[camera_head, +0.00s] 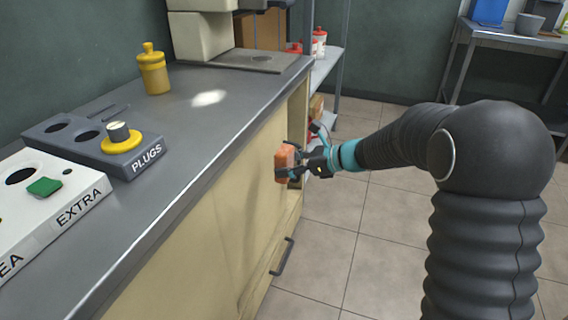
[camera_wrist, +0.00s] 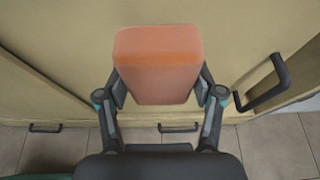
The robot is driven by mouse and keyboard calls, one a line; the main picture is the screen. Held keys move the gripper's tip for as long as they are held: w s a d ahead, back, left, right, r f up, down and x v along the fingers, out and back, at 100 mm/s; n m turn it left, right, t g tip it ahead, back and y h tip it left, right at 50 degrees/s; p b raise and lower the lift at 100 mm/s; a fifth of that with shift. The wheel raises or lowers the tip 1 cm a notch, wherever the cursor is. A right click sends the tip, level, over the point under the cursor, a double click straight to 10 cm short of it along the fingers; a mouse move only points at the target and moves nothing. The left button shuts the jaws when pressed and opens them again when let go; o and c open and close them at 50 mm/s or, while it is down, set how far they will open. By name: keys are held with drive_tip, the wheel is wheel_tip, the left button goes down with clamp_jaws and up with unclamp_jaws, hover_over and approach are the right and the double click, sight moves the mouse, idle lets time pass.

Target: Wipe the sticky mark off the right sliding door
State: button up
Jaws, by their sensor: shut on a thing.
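My gripper (camera_head: 296,165) is shut on an orange sponge (camera_head: 283,164), holding it up at the cream cabinet front under the counter. In the wrist view the orange sponge (camera_wrist: 158,62) sits between the two fingers of my gripper (camera_wrist: 160,88), with the cream door panel (camera_wrist: 60,40) behind it. In the head view the cream sliding door (camera_head: 238,190) runs below the counter edge, left of the sponge. I cannot tell whether the sponge touches the door. No clear sticky mark shows; the sponge hides part of the front.
A dark handle (camera_head: 283,257) sticks out low on the cabinet; a handle (camera_wrist: 264,84) also shows in the wrist view. The grey counter (camera_head: 200,125) holds a yellow bottle (camera_head: 153,70) and a plugs holder (camera_head: 75,137). Tiled floor (camera_head: 365,225) is clear right of the cabinet.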

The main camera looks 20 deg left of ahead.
idle(0.3)
drive_tip(key=shift+s+d, duration=0.1)
drive_tip(key=shift+d, duration=1.4)
